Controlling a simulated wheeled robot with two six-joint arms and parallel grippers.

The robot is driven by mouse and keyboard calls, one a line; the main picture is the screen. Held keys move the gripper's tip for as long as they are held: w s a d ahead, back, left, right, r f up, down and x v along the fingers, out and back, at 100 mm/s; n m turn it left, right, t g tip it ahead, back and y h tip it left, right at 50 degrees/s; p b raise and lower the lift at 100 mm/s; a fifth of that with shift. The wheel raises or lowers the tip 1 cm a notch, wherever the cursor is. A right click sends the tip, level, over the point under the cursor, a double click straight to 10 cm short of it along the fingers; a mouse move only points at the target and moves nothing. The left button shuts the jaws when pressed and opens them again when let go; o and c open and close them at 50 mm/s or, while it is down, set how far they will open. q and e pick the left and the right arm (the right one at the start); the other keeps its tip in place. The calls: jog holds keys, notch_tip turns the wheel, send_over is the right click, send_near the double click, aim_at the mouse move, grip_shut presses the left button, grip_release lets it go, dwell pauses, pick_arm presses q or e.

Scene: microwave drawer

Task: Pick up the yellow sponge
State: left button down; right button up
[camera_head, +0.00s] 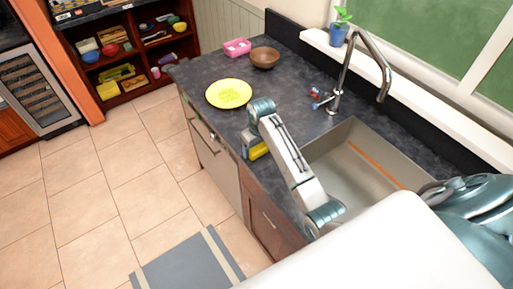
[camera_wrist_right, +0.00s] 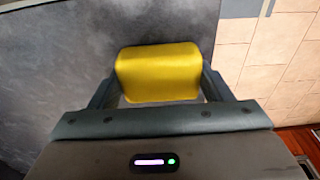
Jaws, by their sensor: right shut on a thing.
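The yellow sponge (camera_wrist_right: 158,72) sits between the two fingers of my right gripper (camera_wrist_right: 160,92) in the right wrist view. The fingers touch it on both sides, and the gripper is shut on it. In the head view the sponge (camera_head: 259,151) shows as a small yellow patch at the front edge of the dark counter, below my right gripper (camera_head: 250,146), whose fingers are mostly hidden by the wrist. I cannot tell whether the sponge touches the counter. My left gripper is not in view.
A yellow plate (camera_head: 229,94), a brown bowl (camera_head: 265,57) and a pink container (camera_head: 237,47) stand farther back on the counter (camera_head: 295,75). The sink (camera_head: 350,160) and its tall faucet (camera_head: 346,75) are to the right. Open tiled floor (camera_head: 110,170) lies left of the counter.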

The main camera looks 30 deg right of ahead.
jog(key=shift+r, duration=0.15)
jog(key=shift+r+b, duration=0.25)
jog(key=shift+b, duration=0.1)
notch_tip(320, 180, up, 2)
jog(key=shift+r+b, duration=0.1)
jog(key=shift+b, duration=0.75)
jog(key=s+a, duration=0.1)
jog(key=s, duration=0.1)
jog(key=s+a+b, duration=0.1)
jog(key=s, duration=0.1)
jog(key=s+a+b, duration=0.1)
jog(key=s, duration=0.1)
jog(key=shift+s+a+r, duration=0.2)
jog(key=shift+a+r, duration=0.1)
jog(key=shift+r, duration=0.1)
jog(key=s+a+r+p, duration=0.1)
jog(key=s+a+p, duration=0.1)
jog(key=s+a, duration=0.2)
jog(key=shift+s+r, duration=0.15)
jog(key=shift+s, duration=1.7)
